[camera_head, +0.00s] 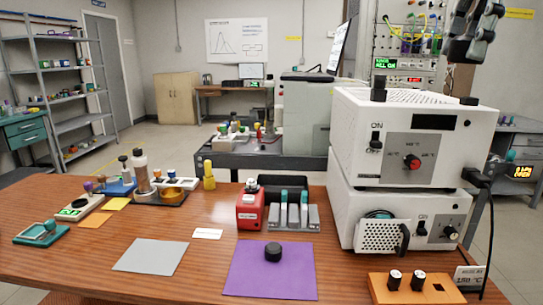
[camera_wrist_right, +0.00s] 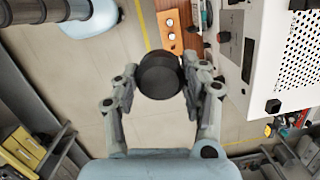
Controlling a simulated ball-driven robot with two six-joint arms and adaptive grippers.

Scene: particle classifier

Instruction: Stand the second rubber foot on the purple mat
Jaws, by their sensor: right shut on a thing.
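The purple mat (camera_head: 245,276) lies near the front edge of the wooden table. One black rubber foot (camera_head: 273,251) stands on its upper middle part. My right gripper (camera_head: 472,38) is high at the top right, above the white instrument. In the right wrist view, my right gripper (camera_wrist_right: 158,82) is shut on a second round black rubber foot (camera_wrist_right: 158,75), held between its fingers in the air. The held foot is hard to tell from the dark fingers in the head view. My left gripper is not in view.
Two stacked white instruments (camera_head: 360,125) stand right of the mat, with black feet (camera_head: 378,88) on top. An orange block with knobs (camera_head: 380,294) is at the front right. A red block (camera_head: 249,210) and grey rack (camera_head: 312,222) stand behind the mat. A grey mat (camera_head: 152,256) lies left.

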